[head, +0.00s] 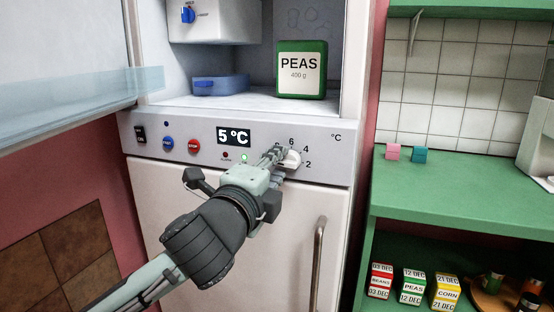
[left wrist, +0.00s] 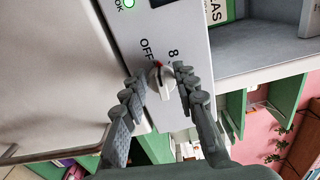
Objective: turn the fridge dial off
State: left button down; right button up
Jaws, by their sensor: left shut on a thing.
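The fridge dial (head: 292,158) is a white knob at the right of the control panel (head: 325,142), with numbers around it. In the left wrist view the dial (left wrist: 162,84) has a red mark at one end, lying between the printed OFF and 8. My left gripper (head: 277,157) is at the dial and hides part of it in the head view. In the left wrist view its fingers (left wrist: 160,86) lie on both sides of the knob, shut on it. The display (head: 234,135) reads 5 °C. My right gripper is not in view.
The panel also has a black switch (head: 140,134), a blue button (head: 168,143), a red STOP button (head: 194,146) and a lit green light (head: 244,157). The lower door has a vertical handle (head: 319,262). A PEAS box (head: 301,85) stands inside above. Green shelves (head: 470,195) stand at right.

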pick_arm(q)
jog(key=shift+f+n+p, duration=0.2)
jog(key=shift+n+p, duration=0.2)
jog(key=shift+n, duration=1.1)
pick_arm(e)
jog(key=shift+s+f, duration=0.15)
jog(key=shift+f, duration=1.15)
pick_arm(q)
jog(key=c, duration=1.2)
grip_release()
jog(key=shift+o, duration=0.2)
jog(key=v, duration=0.7)
jog(key=shift+s, duration=0.3)
